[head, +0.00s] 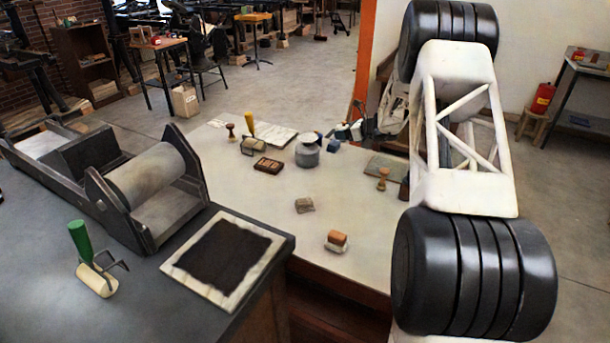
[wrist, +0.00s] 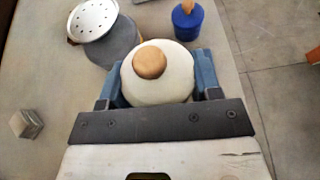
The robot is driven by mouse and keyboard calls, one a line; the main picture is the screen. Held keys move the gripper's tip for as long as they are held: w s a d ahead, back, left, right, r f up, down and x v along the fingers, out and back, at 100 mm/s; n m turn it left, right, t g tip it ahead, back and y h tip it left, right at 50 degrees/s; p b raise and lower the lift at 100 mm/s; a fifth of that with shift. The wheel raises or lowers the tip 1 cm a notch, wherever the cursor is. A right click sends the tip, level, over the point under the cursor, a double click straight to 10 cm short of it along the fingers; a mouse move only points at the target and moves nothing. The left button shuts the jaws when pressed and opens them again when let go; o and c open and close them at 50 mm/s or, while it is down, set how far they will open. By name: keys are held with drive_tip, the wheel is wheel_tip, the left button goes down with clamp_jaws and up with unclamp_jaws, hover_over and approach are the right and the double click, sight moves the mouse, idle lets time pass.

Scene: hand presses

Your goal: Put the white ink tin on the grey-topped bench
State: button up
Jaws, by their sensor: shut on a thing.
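The white ink tin (wrist: 165,85) has a round wooden knob on its lid. In the wrist view it sits between the blue fingers of my gripper (wrist: 160,70), which are shut on it. Pale tabletop shows around it; I cannot tell whether its base touches the table. In the head view my gripper is small and partly hidden at the far end of my white arm, near the back of the pale table (head: 270,225), and the tin is not clear there. The grey-topped bench (head: 140,300) is at the front left.
The bench holds a press (head: 150,180), a green-handled roller (head: 90,260) and a dark slab with a pale border (head: 225,255). A grey tin (head: 307,155), stamps and small blocks stand on the pale table. A blue tin (wrist: 187,22) is close to my gripper.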

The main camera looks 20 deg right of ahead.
hover_over(341, 159)
drive_tip(key=shift+s+f, duration=0.1)
drive_tip(key=shift+f, duration=2.95)
drive_tip(key=shift+f, duration=1.85)
drive_tip(key=shift+f, duration=0.15)
drive_tip(key=o, duration=1.1)
drive_tip(key=v, duration=1.2)
